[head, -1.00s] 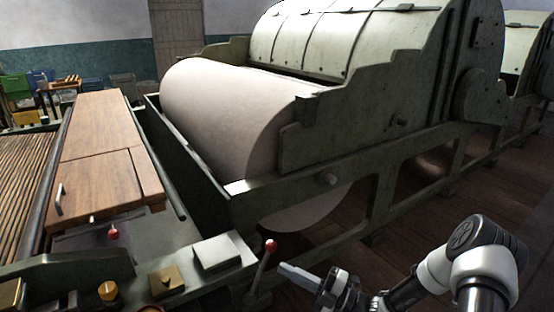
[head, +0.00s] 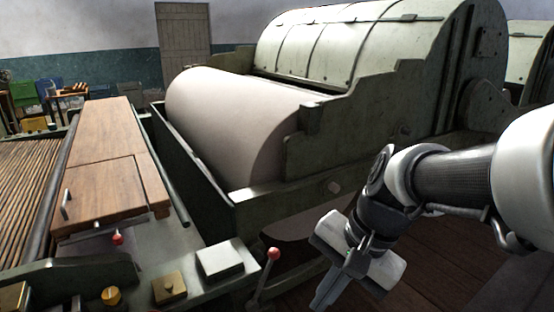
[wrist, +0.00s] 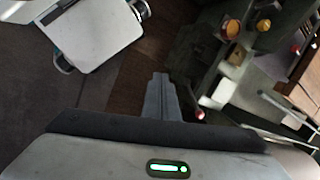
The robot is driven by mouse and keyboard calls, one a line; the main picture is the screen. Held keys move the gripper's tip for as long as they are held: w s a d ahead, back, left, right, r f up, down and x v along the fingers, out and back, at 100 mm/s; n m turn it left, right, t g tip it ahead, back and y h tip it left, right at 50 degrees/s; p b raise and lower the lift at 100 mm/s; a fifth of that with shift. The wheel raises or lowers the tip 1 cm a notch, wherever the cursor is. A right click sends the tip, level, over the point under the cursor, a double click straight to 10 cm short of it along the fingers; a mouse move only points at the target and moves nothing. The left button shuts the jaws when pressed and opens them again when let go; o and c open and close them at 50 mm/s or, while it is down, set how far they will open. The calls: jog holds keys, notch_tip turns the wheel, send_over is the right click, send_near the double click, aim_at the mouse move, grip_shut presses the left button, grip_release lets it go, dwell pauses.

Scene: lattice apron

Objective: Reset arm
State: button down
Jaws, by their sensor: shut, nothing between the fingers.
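My gripper (head: 328,294) hangs at the bottom right of the head view, fingers pointing down, over the dark floor. In the wrist view its fingers (wrist: 160,98) are together with nothing between them. My arm reaches in from the right edge and bends down at the wrist. A red-knobbed lever (head: 268,262) stands to the left of the gripper, apart from it in the head view. A red knob also shows in the wrist view (wrist: 200,115), just right of the fingers.
The big machine with a pale roller (head: 225,125) fills the middle. A wooden hatch (head: 105,190) lies on the left. A front ledge carries a white box (head: 220,260) and a yellow knob (head: 111,296). Brown floor (head: 440,255) is clear at lower right.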

jog(key=s+d+r+n+t+h, duration=0.35)
jog(key=d+r+n+t, duration=0.2)
jog(key=n, duration=0.25)
notch_tip(320, 180, up, 18)
jog(key=g+p, duration=0.1)
jog(key=p, duration=1.6)
jog(key=shift+w+d+f, duration=0.2)
jog(key=shift+w, duration=0.05)
